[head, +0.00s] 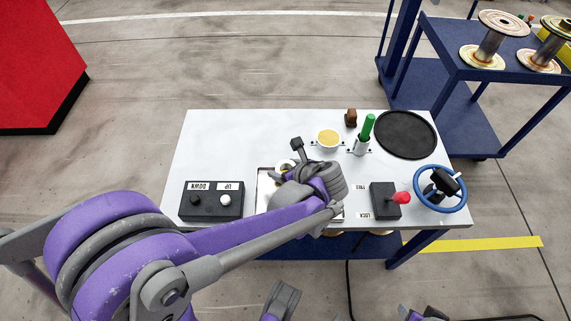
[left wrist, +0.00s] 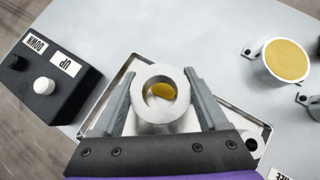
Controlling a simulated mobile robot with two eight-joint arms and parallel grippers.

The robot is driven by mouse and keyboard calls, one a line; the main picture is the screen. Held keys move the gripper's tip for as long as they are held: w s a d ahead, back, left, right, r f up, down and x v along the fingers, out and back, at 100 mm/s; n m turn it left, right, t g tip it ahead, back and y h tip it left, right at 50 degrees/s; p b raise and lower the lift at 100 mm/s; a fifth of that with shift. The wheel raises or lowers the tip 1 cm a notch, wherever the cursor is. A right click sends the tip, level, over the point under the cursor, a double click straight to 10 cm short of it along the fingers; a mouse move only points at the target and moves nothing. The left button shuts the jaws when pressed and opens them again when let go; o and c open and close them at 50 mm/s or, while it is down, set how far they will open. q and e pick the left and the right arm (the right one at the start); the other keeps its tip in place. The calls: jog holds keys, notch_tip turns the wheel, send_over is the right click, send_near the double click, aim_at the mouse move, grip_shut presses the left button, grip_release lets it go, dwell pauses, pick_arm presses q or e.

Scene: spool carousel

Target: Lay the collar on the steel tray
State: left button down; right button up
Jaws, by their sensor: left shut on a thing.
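The collar (left wrist: 147,112) is a thick pale metal ring with a round hole. My left gripper (left wrist: 160,98) is shut on it, with one finger on each side. In the head view the collar's pale edge (head: 284,164) shows beside my left gripper (head: 293,172). The steel tray (left wrist: 116,80) is a shallow rimmed tray under the gripper; its left part (head: 262,190) shows in the head view, the rest mostly hidden by my arm. The collar is over the tray; its height above it is hard to tell. Something yellow shows through the hole. My right gripper does not show clearly.
A black DOWN/UP button box (head: 212,201) stands left of the tray. A yellow-filled cup (head: 328,137), a green-handled tool (head: 367,128) and a black disc (head: 406,134) are behind. A red-knobbed lever box (head: 385,200) and blue wheel (head: 442,190) are right.

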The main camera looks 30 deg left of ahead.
pick_arm(q)
jog(key=shift+f, duration=0.6)
grip_release()
jog(key=p+v, duration=0.2)
jog(key=v, duration=0.9)
jog(key=shift+p, duration=0.35)
